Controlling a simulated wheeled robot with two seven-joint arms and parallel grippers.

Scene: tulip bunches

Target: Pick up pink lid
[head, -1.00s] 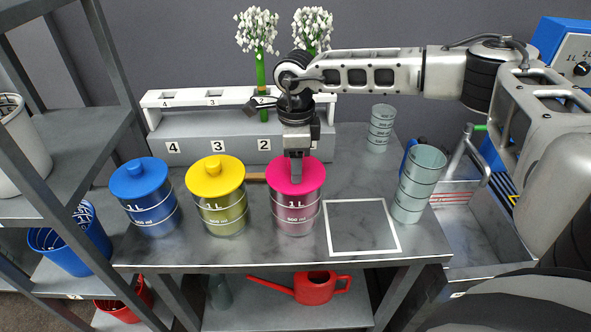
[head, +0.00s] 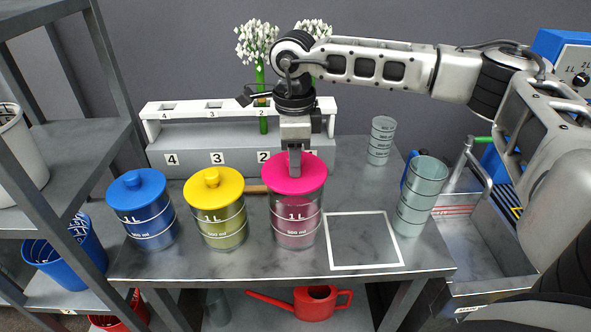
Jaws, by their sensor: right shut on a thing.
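The fingers hide the knob. My left gripper is not in the head view.
A blue-lidded canister (head: 143,210) and a yellow-lidded canister (head: 215,209) stand to the left. A white square outline (head: 405,240) marks clear table on the right, near a glass beaker (head: 421,196). A numbered rack (head: 190,158) with white flowers is behind.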

